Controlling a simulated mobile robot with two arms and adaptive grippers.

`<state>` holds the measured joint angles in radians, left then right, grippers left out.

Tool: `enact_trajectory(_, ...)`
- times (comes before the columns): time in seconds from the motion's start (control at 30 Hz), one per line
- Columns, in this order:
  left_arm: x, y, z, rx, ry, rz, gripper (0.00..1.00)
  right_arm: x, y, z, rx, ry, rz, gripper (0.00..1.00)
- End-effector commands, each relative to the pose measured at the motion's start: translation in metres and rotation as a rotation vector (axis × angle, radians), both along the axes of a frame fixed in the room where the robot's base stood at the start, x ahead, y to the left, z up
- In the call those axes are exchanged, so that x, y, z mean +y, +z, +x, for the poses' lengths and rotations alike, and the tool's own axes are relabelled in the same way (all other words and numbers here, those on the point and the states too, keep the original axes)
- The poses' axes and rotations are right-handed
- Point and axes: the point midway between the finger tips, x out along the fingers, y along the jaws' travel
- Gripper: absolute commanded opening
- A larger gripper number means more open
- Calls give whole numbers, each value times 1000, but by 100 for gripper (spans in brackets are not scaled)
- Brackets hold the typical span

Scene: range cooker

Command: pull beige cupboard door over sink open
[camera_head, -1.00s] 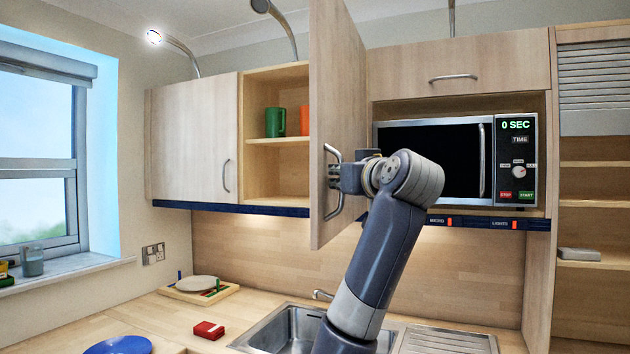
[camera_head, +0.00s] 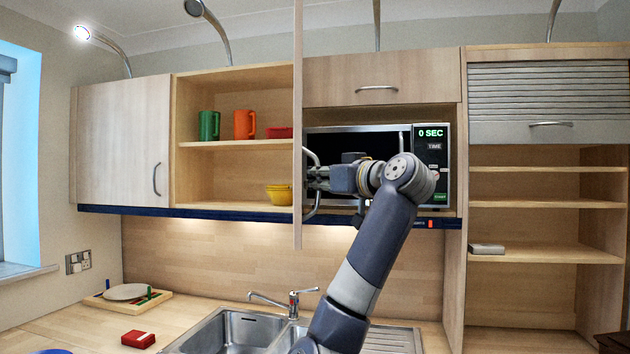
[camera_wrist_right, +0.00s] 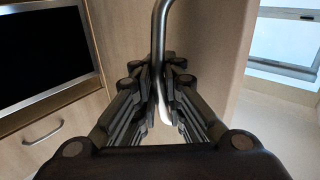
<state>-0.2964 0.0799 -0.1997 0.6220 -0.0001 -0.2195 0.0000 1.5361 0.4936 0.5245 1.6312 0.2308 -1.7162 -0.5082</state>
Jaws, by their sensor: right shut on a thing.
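The beige cupboard door (camera_head: 298,120) over the sink (camera_head: 235,330) stands swung out from its cupboard. I see it almost edge-on in the head view, and its panel fills the middle of the right wrist view (camera_wrist_right: 210,40). Its curved metal handle (camera_head: 313,207) is on the right face; in the right wrist view the handle (camera_wrist_right: 157,45) runs down between the fingers. My right gripper (camera_head: 316,178) is shut on the handle; its fingers (camera_wrist_right: 160,88) close around the bar. My left gripper is not in view.
The open cupboard holds a green mug (camera_head: 208,126), an orange mug (camera_head: 244,125) and yellow bowls (camera_head: 279,195). The microwave (camera_head: 432,170) is behind my right arm. A tap (camera_head: 292,303) rises at the sink. A closed cupboard door (camera_head: 125,140) is at left.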

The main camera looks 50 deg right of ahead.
Motion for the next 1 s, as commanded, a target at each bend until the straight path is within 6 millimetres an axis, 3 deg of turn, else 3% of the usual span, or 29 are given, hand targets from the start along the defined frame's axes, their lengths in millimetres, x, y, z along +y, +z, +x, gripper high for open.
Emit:
enact_trajectory(0.03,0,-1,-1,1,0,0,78,1,-4,1,10,3,5,0)
enact_trajectory(0.07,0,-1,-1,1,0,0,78,1,-4,1,11,3,5,14)
enact_trajectory(0.1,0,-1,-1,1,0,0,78,1,-4,1,11,3,5,18)
enact_trajectory(0.53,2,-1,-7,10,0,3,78,2,-1,-8,5,-1,1,18)
enact_trajectory(0.67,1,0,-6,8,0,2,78,7,-1,-29,4,-4,-1,18)
enact_trajectory(0.93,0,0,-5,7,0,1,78,23,0,-94,2,-5,0,18)
enact_trajectory(1.0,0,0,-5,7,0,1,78,23,-2,-102,6,-9,-1,18)
